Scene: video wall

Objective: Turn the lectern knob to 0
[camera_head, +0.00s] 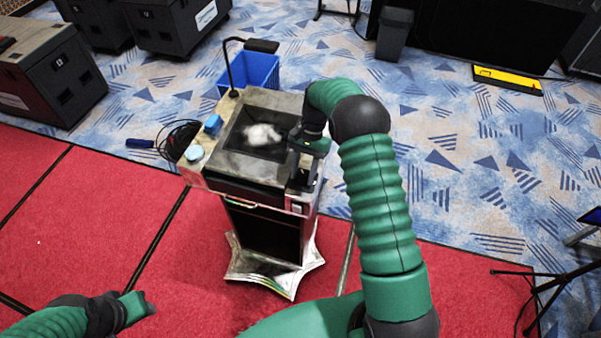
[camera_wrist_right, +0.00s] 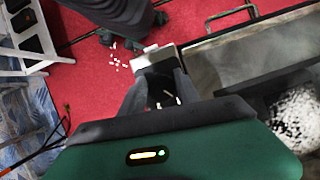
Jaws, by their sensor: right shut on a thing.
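The lectern (camera_head: 265,235) stands on the red carpet, with a grey worn top and a dark recess holding a white fluffy heap. My right gripper (camera_head: 303,178) reaches down at the right edge of the lectern top. In the right wrist view its two dark fingers (camera_wrist_right: 162,88) are shut at a pale panel at the lectern's corner (camera_wrist_right: 158,54). The knob is hidden between the fingers, and its pointer and any scale cannot be read. My left gripper (camera_head: 140,305) is low at the left, away from the lectern; its fingers are too unclear to judge.
A blue crate (camera_head: 262,68) stands behind the lectern, and a thin gooseneck microphone (camera_head: 229,70) rises from its back left corner. A blue block (camera_head: 213,124) and a pale blue round piece (camera_head: 194,153) sit on its left rim. Black cases (camera_head: 62,85) stand far left.

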